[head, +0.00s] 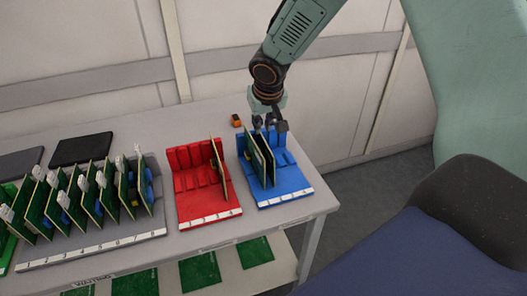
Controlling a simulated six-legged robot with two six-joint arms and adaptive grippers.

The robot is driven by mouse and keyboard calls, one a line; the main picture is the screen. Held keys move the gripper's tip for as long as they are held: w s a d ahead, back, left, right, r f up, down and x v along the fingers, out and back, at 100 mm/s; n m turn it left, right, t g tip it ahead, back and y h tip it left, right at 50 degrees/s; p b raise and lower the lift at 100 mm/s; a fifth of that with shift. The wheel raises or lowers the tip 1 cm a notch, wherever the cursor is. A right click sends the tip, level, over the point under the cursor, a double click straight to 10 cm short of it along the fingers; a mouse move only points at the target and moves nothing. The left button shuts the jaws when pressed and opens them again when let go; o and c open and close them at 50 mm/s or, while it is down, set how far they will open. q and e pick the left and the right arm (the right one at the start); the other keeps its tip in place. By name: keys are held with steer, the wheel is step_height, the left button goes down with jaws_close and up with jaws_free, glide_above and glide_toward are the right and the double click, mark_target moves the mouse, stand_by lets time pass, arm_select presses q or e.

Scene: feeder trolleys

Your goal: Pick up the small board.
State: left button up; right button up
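Two green boards stand upright side by side in the blue rack (292,185) at the table's right end; the nearer left one (253,160) and the right one (268,158) are close together. Another upright board (219,168) stands at the right side of the red rack (208,213). I cannot tell for sure which is the small board. My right gripper (269,127) reaches down from above over the back of the blue rack, its fingers apart, at the boards' top rear. Whether it touches a board is unclear. My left gripper is out of view.
A grey rack (95,250) with several upright boards and white tags stands at left. Dark flat pads (80,149) lie behind it. A small orange item (236,120) lies behind the blue rack. More green boards (200,270) lie on a lower shelf. The wall is close behind.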

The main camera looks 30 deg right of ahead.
mark_target(263, 140)
steer(key=x, duration=0.6)
steer(key=shift+s+d+p, duration=0.2)
steer(key=shift+s+p, duration=0.05)
steer(key=shift+p, duration=0.05)
steer(key=shift+w+a+f, duration=0.1)
steer(key=shift+a+f, duration=0.05)
steer(key=shift+f, duration=0.3)
steer(key=shift+d+f, duration=0.3)
steer(key=shift+d, duration=0.05)
steer(key=shift+w+a, duration=0.1)
steer(key=shift+w, duration=0.1)
steer(key=shift+s+a, duration=0.1)
steer(key=shift+a, duration=0.05)
steer(key=shift+s, duration=0.1)
